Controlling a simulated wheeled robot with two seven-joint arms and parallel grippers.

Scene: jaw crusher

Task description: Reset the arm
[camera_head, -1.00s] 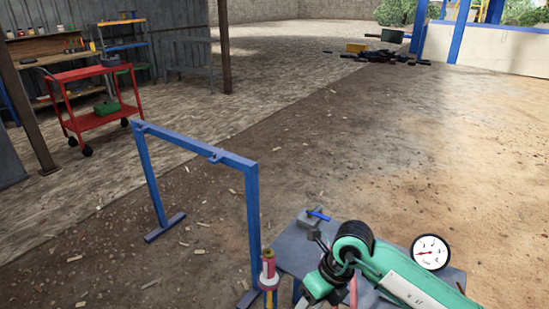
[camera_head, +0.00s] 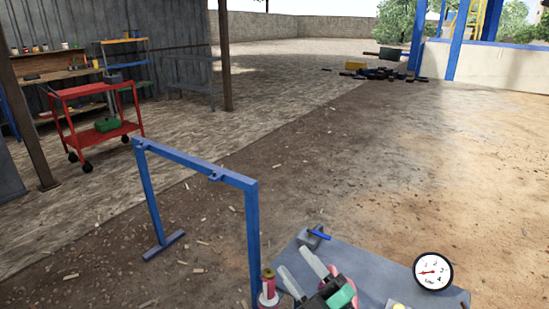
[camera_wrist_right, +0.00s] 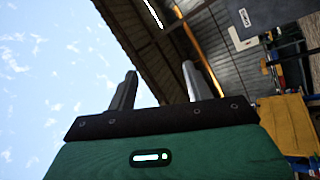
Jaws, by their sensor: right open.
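My right gripper (camera_head: 292,259) shows at the bottom of the head view, low over the grey table. Its two pale grey fingers are spread apart with nothing between them. In the right wrist view the same gripper (camera_wrist_right: 158,72) has its fingers apart and empty, pointing up toward the sky and a metal roof. Its green housing and dark mounting plate fill the bottom of that view. Most of the right arm is hidden below the head view's lower edge. My left gripper is in neither view.
A blue frame (camera_head: 195,161) stands left of the gripper. A red-topped post (camera_head: 268,285) is close beside the fingers. A red cart (camera_head: 97,120) stands farther left. Open ground lies beyond.

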